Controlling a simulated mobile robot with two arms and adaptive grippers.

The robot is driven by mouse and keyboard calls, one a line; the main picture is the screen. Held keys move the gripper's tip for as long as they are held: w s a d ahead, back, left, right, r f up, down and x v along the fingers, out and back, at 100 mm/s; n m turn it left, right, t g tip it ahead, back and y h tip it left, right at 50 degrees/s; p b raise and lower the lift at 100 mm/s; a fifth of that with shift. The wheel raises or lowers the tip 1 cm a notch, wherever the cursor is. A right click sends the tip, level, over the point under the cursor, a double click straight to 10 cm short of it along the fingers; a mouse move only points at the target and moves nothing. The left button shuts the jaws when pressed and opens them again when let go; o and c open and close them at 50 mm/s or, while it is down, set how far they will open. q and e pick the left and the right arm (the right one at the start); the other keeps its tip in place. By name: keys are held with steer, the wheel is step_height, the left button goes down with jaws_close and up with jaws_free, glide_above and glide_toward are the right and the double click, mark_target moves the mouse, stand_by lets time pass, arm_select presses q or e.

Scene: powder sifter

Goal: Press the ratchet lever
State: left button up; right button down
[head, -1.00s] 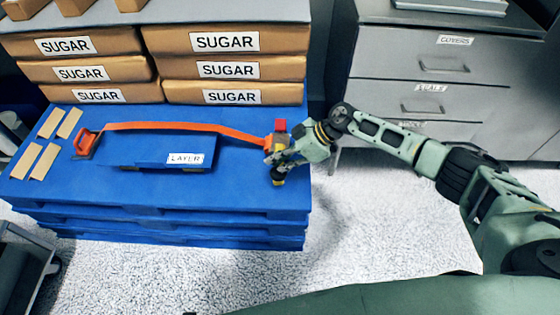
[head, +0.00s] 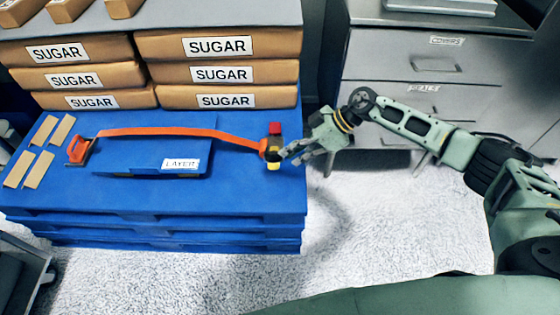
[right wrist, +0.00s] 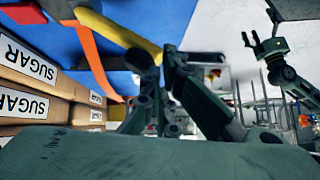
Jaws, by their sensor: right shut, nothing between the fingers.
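The ratchet (head: 272,146) stands at the right edge of the blue pallet, with a red top end and a yellow lower end. In the right wrist view, its yellow bar (right wrist: 118,33) lies just past my fingertips. My right gripper (head: 285,154) is shut and empty, close beside the ratchet's right side; I cannot tell whether it touches. It also shows in the right wrist view (right wrist: 157,62). The orange strap (head: 180,130) runs left from the ratchet to an orange end piece (head: 78,150). My left gripper (right wrist: 262,45) shows only in the right wrist view, apparently open and empty.
Stacked SUGAR bags (head: 218,74) stand behind the strap. A blue LAYER piece (head: 150,172) and cardboard strips (head: 38,168) lie on the blue pallet (head: 240,205). A grey drawer cabinet (head: 425,70) is behind my right arm. Carpet is clear at the front right.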

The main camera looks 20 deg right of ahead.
steer(key=v, duration=0.4)
steer(key=shift+r, duration=0.2)
stand_by(1.6)
